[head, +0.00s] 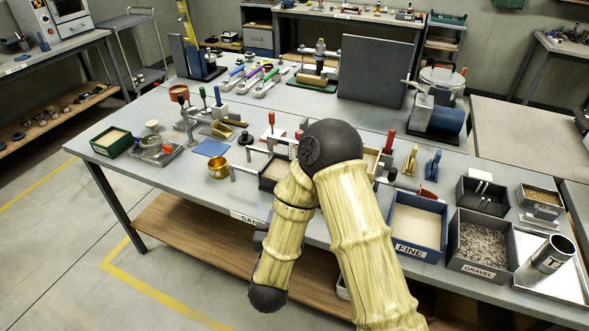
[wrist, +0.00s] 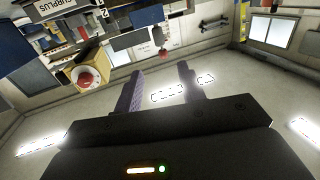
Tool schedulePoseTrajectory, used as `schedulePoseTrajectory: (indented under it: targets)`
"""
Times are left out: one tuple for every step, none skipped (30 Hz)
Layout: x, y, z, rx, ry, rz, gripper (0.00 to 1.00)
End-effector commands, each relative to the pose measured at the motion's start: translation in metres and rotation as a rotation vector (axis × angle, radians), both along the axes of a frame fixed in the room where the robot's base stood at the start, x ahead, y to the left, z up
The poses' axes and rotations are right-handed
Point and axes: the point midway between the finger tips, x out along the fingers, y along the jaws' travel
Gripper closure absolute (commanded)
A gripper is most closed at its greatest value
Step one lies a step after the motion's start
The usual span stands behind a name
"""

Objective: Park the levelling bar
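My gripper (wrist: 161,72) shows in the wrist view with its two fingers apart and nothing between them. It points away from the bench, towards the room's walls, shelves and lights. In the head view my arm folds over the bench's front edge and hangs down in front of it; the gripper is not clearly seen there. I cannot surely pick out the levelling bar. A pale narrow bar (head: 281,149) with dark marks stands behind the sand bin (head: 268,183), partly hidden by my arm, and I cannot tell if it is the one.
The bench (head: 175,185) holds a blue bin marked FINE (head: 419,249), a GRAVEL bin (head: 484,268), a brass cup (head: 218,167), a green-edged tray (head: 112,141) and a dark upright panel (head: 375,72). A lower wooden shelf (head: 190,235) runs beneath. The floor at left is free.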

Motion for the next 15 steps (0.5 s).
schedulePoseTrajectory:
  targets:
    - [0.006,-0.002,0.002,0.002,0.001,-0.006,0.60]
    - [0.009,-0.003,0.002,0.002,0.001,-0.005,0.60]
    - [0.014,-0.004,0.003,0.002,0.001,-0.007,0.60]
    - [0.018,-0.005,0.003,0.003,-0.001,-0.007,0.60]
    - [0.023,-0.006,0.003,0.002,-0.002,-0.008,0.60]
    - [0.031,-0.006,0.003,0.003,-0.002,-0.007,0.60]
    - [0.036,-0.007,0.003,0.003,-0.003,-0.007,0.60]
    - [0.041,-0.008,0.003,0.003,-0.003,-0.007,0.60]
    - [0.048,-0.009,0.003,0.002,-0.003,-0.007,0.60]
    - [0.053,-0.009,0.003,0.003,-0.003,-0.006,0.60]
    - [0.059,-0.010,0.003,0.003,-0.002,-0.007,0.60]
    - [0.066,-0.011,0.003,0.002,-0.003,-0.007,0.60]
    - [0.071,-0.012,0.003,0.003,-0.003,-0.007,0.60]
    - [0.076,-0.013,0.003,0.002,-0.003,-0.006,0.60]
    - [0.083,-0.013,0.003,0.001,-0.004,-0.006,0.60]
